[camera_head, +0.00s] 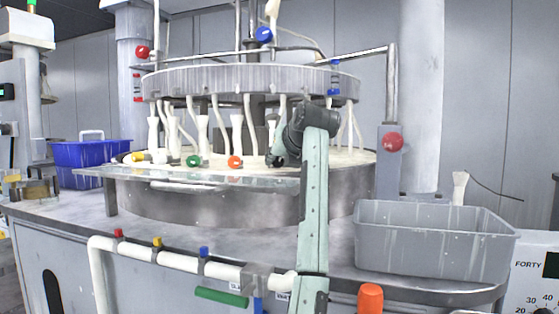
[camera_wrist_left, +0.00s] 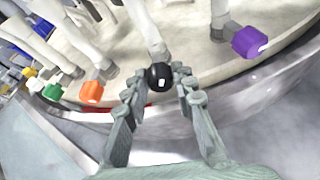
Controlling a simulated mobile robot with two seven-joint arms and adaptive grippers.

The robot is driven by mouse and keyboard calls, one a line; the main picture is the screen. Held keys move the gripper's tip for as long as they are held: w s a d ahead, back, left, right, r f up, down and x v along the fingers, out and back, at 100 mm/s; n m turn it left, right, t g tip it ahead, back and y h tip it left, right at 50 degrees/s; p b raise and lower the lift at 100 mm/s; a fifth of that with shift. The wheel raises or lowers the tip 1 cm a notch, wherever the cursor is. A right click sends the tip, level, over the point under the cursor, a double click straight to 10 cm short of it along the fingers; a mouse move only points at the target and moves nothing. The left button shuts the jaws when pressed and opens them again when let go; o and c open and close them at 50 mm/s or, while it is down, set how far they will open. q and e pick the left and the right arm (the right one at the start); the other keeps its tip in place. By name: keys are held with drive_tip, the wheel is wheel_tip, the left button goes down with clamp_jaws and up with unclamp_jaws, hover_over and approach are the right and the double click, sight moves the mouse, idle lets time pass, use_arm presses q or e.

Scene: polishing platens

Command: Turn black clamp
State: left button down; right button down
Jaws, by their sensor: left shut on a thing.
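The black clamp (camera_wrist_left: 159,76) is a small round black knob at the rim of the pale round platen (camera_wrist_left: 190,62), at the foot of a white post. My left gripper (camera_wrist_left: 157,82) is shut on it, with one finger on each side of the knob. In the head view my left gripper (camera_head: 278,158) is at the platen's front edge, and the gripper and wrist mostly hide the black clamp. My right gripper is not in view.
An orange clamp (camera_wrist_left: 91,91) and a green clamp (camera_wrist_left: 53,91) sit to the left along the rim, and a purple clamp (camera_wrist_left: 249,42) to the right. A clear shelf (camera_head: 190,178) juts out in front. A grey bin (camera_head: 435,242) stands at the right, a blue bin (camera_head: 75,165) at the left.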

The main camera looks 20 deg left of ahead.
use_arm(q)
drive_tip(key=shift+n, duration=0.3)
drive_tip(key=shift+a+f+n+t+h+b, duration=0.15)
drive_tip(key=shift+n+t+h+b, duration=0.25)
drive_tip(key=shift+n+h+b, duration=0.3)
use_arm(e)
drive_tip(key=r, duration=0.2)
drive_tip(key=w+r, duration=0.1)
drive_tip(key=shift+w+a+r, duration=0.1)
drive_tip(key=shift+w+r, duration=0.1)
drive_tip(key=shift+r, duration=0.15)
use_arm(q)
drive_tip(key=c, duration=1.2)
unclamp_jaws()
drive_tip(key=shift+s, duration=0.1)
drive_tip(key=v, duration=1.2)
